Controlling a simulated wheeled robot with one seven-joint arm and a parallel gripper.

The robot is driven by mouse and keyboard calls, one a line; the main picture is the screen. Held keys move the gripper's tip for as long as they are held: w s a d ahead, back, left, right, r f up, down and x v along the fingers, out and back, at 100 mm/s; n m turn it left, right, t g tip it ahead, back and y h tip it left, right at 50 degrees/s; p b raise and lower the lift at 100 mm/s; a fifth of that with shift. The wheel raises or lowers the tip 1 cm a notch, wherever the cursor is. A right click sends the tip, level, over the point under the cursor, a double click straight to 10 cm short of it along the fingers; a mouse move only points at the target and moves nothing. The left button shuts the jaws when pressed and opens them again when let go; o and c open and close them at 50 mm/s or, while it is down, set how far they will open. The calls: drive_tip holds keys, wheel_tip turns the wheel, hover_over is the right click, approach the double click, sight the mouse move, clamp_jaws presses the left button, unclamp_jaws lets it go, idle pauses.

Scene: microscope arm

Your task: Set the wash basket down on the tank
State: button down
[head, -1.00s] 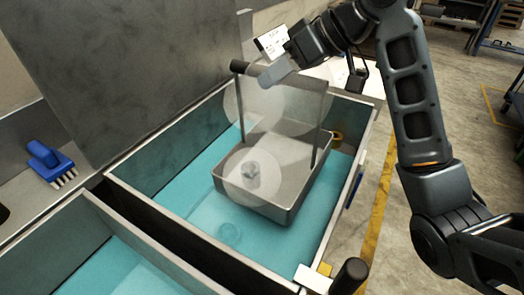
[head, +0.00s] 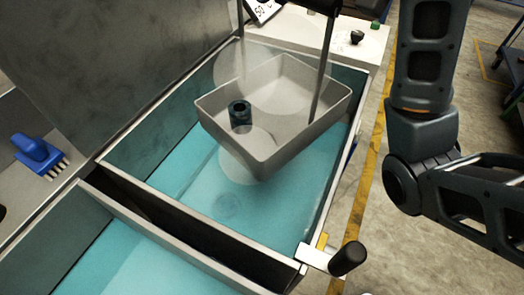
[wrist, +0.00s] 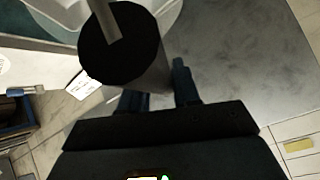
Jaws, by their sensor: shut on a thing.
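The wash basket (head: 300,120) is a grey open box with upright handle rods, hanging above the teal liquid of the tank (head: 150,158) in the head view. It looks tilted, and a dark ring-shaped part (head: 240,114) sits inside it. My gripper is above the head view's top edge. In the wrist view, my gripper (wrist: 160,92) shows two dark fingers at the basket's dark cylindrical handle (wrist: 120,45). It is shut on the handle, though the contact is partly hidden.
A second liquid-filled tank (head: 60,205) stands at the lower left. A blue brush (head: 38,152) lies on the left ledge. A dark knob (head: 348,258) stands at the tank's front right corner. A pale panel with knobs (head: 300,32) lies behind the tank.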

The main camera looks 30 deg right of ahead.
sight(282, 123)
drive_tip(key=shift+s+r, duration=0.1)
drive_tip(key=shift+r, duration=0.15)
wheel_tip(282, 123, down, 27)
drive_tip(key=b, duration=0.3)
drive_tip(key=shift+f, duration=0.85)
drive_tip(key=c, duration=0.8)
unclamp_jaws()
drive_tip(key=shift+r, duration=0.25)
drive_tip(key=v, duration=1.2)
drive_tip(key=shift+r, duration=0.35)
